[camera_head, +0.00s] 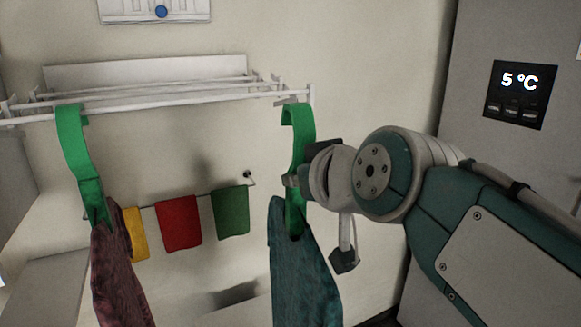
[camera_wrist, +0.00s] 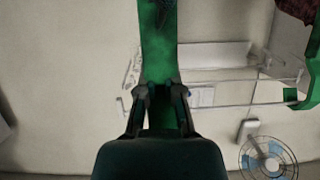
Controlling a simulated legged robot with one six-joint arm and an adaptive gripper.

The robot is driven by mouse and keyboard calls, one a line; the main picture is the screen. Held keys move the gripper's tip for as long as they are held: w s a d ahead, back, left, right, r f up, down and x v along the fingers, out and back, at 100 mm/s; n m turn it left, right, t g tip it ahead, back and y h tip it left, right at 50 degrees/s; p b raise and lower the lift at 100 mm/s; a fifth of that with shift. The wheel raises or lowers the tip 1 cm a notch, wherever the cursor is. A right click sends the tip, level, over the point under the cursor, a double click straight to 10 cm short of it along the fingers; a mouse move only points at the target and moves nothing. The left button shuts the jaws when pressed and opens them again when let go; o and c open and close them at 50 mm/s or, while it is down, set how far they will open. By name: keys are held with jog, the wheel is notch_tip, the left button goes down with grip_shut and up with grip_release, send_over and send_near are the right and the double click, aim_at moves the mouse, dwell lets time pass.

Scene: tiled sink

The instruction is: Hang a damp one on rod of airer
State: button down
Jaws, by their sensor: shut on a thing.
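The white airer (camera_head: 180,98) is fixed to the wall, with several thin rods. A green hook (camera_head: 302,150) with a teal cloth (camera_head: 300,270) hanging from it is at the right end of the airer, its top curve at the front rod. I cannot tell whether the hook bears on the rod. My gripper (camera_head: 294,182) is shut on this green hook, also seen in the wrist view (camera_wrist: 160,50). A second green hook (camera_head: 75,150) hangs on the front rod at the left, with a dark red cloth (camera_head: 118,275) below it.
Yellow (camera_head: 134,233), red (camera_head: 179,223) and green (camera_head: 230,212) cloths hang on a lower wall rail. A panel reading 5 °C (camera_head: 516,94) is at the right. A fan-like round thing (camera_wrist: 267,158) shows in the wrist view. The front rod is clear between the hooks.

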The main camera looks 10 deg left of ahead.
jog(key=s+a+r+n+g+y, duration=0.1)
jog(key=s+r+n, duration=0.1)
jog(key=s+r, duration=0.4)
jog(key=w+r+x, duration=0.1)
jog(key=r+x, duration=0.1)
jog(key=x, duration=1.3)
jog(key=shift+w+d+f, duration=0.15)
jog(key=shift+w+f, duration=0.05)
jog(key=shift+w, duration=0.3)
dwell(0.8)
